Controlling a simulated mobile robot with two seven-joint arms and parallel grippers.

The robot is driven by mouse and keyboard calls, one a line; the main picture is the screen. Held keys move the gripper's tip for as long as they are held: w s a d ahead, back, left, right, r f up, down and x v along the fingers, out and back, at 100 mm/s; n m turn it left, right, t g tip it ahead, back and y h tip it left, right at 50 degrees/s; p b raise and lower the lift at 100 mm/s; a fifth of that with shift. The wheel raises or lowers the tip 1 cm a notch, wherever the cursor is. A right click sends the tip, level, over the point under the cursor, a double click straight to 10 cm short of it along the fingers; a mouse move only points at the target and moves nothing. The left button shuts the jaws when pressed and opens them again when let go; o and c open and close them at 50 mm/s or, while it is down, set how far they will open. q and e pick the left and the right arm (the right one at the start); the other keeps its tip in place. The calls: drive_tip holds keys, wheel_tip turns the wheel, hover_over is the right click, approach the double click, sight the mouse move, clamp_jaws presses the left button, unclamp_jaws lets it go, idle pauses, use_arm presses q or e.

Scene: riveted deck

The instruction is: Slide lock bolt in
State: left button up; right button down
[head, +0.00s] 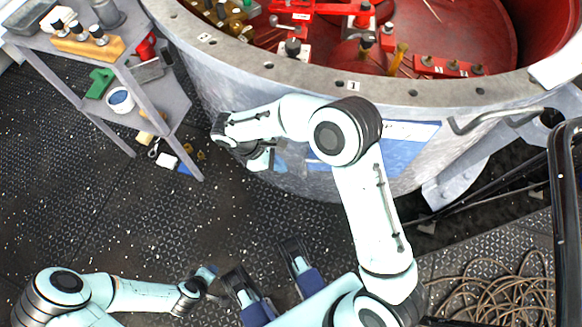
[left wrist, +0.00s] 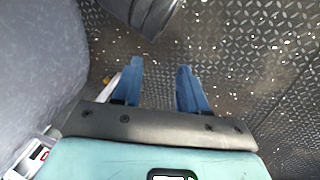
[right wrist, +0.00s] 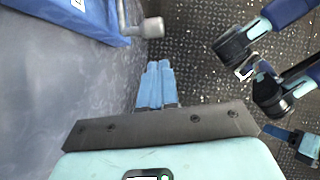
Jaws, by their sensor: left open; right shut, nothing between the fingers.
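In the right wrist view a pale grey knob (right wrist: 151,27) on a short rod sticks out beside a blue panel (right wrist: 85,18) on the tank wall. It may be the lock bolt's handle, but how far the bolt is in cannot be seen. My right gripper (right wrist: 159,65) is shut and empty, its fingertips a little short of the knob in the picture; contact is not visible. In the head view the right gripper (head: 267,158) is beside the tank's outer wall, and the knob is not clear there. My left gripper (left wrist: 159,65) is open and empty over the floor.
The round grey tank (head: 225,80) with a red interior fills the top of the head view. A bent grey handle (head: 490,118) is on its right side. A grey shelf cart (head: 60,48) with tools stands left. Coiled cable (head: 490,295) lies at lower right. The deck at left is mostly clear.

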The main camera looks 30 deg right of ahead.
use_arm(q)
drive_tip(key=shift+s+a+f+b, duration=0.2)
drive_tip(key=shift+a+f+b, duration=0.1)
drive_tip(key=shift+f, duration=0.35)
use_arm(e)
drive_tip(key=s+d+f, duration=0.1)
drive_tip(key=s+d, duration=0.1)
drive_tip(key=d, duration=0.1)
drive_tip(key=shift+f, duration=0.4)
use_arm(q)
drive_tip(key=shift+g, duration=0.3)
drive_tip(key=s+d+r+p, duration=0.2)
drive_tip(key=r, duration=0.1)
use_arm(e)
drive_tip(key=s+d, duration=0.4)
drive_tip(key=d, duration=0.2)
drive_tip(key=shift+s, duration=0.2)
